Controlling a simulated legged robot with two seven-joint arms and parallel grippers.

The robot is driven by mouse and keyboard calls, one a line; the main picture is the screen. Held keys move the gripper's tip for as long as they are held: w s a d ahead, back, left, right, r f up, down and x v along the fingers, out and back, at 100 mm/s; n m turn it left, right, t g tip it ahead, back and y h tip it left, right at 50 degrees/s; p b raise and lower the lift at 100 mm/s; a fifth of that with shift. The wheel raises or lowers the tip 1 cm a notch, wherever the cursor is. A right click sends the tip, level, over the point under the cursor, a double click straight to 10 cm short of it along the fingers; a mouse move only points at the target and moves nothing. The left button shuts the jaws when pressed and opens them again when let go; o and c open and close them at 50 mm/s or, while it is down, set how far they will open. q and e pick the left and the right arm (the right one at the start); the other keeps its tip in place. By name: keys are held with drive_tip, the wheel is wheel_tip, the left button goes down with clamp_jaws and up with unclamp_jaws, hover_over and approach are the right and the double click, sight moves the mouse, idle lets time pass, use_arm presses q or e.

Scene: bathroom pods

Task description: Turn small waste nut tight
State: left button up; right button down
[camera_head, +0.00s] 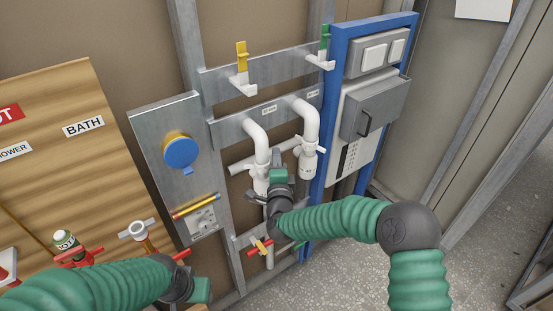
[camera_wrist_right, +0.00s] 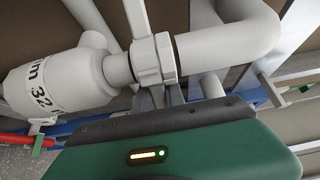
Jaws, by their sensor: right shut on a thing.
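The small waste nut (camera_wrist_right: 153,60) is a white ribbed collar on a white pipe, with a flat wing sticking up from it, in the right wrist view. Beside it a wide white body (camera_wrist_right: 60,78) carries the marking "mm 32". My right gripper (camera_wrist_right: 168,97) is shut on the nut from below, its fingers partly hidden behind the green housing. In the head view my right gripper (camera_head: 279,176) is at the left white waste pipe (camera_head: 262,152) and hides the nut. My left gripper (camera_head: 192,288) is low at the left, and its fingers cannot be made out.
A second white waste pipe (camera_head: 308,140) with a winged nut stands just right. A blue-framed panel (camera_head: 335,110) is beyond it. A metal plate with a blue round cap (camera_head: 181,153) is at left. A wooden board (camera_head: 60,160) and red-handled valves (camera_head: 75,255) lie further left.

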drive_tip(key=shift+d+f, duration=0.1)
drive_tip(key=shift+f, duration=0.1)
drive_tip(key=shift+w+a+f+n+g+y+b, duration=0.1)
drive_tip(key=shift+w+a+n+g+y+b, duration=0.4)
drive_tip(key=shift+n+y+b, duration=0.85)
drive_tip(key=shift+w+a+r+n+g+y+b, duration=0.1)
drive_tip(key=shift+a+n+g+y+b, duration=0.1)
drive_tip(key=shift+n+g+y+b, duration=1.1)
drive_tip(key=shift+w+a+f+n+y+b, duration=0.1)
drive_tip(key=shift+w+a+n+y+b, duration=0.4)
drive_tip(key=shift+y, duration=1.45)
drive_tip(key=shift+s+d+b, duration=0.1)
drive_tip(key=shift+s+b, duration=0.15)
drive_tip(key=shift+b, duration=0.15)
drive_tip(key=c, duration=1.8)
unclamp_jaws()
drive_tip(key=o, duration=0.4)
drive_tip(key=shift+w, duration=0.15)
drive_tip(key=shift+d, duration=0.1)
